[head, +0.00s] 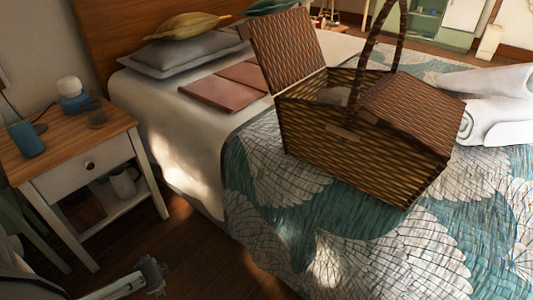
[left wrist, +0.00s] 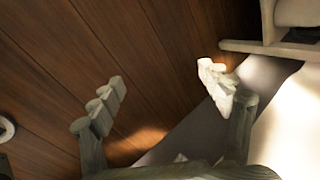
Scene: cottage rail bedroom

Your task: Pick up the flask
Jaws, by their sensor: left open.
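No item is plainly a flask. The candidates stand on the bedside table (head: 62,152) at the left of the head view: a teal cylinder (head: 25,138) near its left edge and a rounded blue vessel with a white top (head: 73,97) at the back. I cannot tell which, if either, is the flask. My left gripper (head: 152,276) is low over the floor, in front of the table and apart from it. In the left wrist view its two fingers (left wrist: 163,95) are spread, with only floor and a pale surface behind them. My right gripper is out of view.
A small dark cup (head: 96,119) stands by the blue vessel, and a pitcher (head: 124,181) on the lower shelf. The bed (head: 185,150) carries an open wicker basket (head: 365,150), reddish folders (head: 215,90) and rolled towels (head: 495,120). Wooden floor (head: 170,235) lies between table and bed.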

